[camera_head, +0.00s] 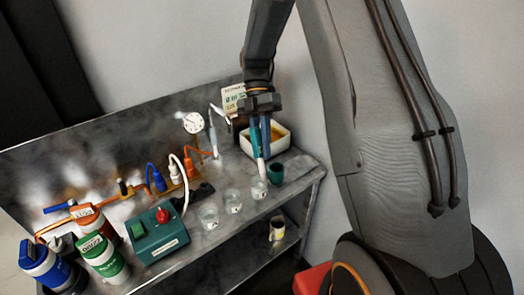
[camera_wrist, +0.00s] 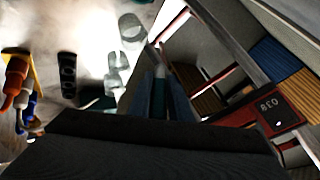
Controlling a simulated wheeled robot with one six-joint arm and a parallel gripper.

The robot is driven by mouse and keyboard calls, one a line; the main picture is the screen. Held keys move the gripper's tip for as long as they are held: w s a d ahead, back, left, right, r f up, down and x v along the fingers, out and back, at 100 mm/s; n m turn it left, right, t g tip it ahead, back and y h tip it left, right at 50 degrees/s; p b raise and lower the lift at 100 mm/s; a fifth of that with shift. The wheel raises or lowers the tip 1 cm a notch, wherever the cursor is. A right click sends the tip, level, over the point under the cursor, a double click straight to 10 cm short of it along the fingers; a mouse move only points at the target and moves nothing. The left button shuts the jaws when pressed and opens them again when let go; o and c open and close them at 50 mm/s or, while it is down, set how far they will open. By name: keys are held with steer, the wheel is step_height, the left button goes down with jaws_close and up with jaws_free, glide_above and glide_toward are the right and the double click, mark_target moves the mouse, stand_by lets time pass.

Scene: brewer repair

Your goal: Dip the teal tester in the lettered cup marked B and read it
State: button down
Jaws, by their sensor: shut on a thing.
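My gripper (camera_head: 262,137) is shut on the teal tester (camera_head: 256,143) and holds it nearly upright, its pale end down. The tester also shows between the dark fingers in the wrist view (camera_wrist: 160,78). Three clear lettered cups stand in a row on the metal bench: a left one (camera_head: 209,216), a middle one (camera_head: 233,202) and a right one (camera_head: 260,189). Their letters are too small to read. The tester's lower end overlaps the right cup's rim in the head view; I cannot tell whether it is inside. No reading on the tester can be made out.
A teal mug (camera_head: 277,174) stands close right of the right cup. A white tray (camera_head: 284,143) with amber liquid is behind the tester. A teal box (camera_head: 157,238) with a red knob, pipes with valves and several bottles fill the left. A cup (camera_head: 277,229) sits on the lower shelf.

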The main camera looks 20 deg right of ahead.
steer(key=shift+s+r+t+p, duration=0.1)
steer(key=shift+r+t+p, duration=0.15)
steer(key=shift+t+p, duration=0.65)
steer(key=t, duration=0.4)
steer(key=shift+f+n, duration=0.25)
steer(key=shift+n, duration=0.05)
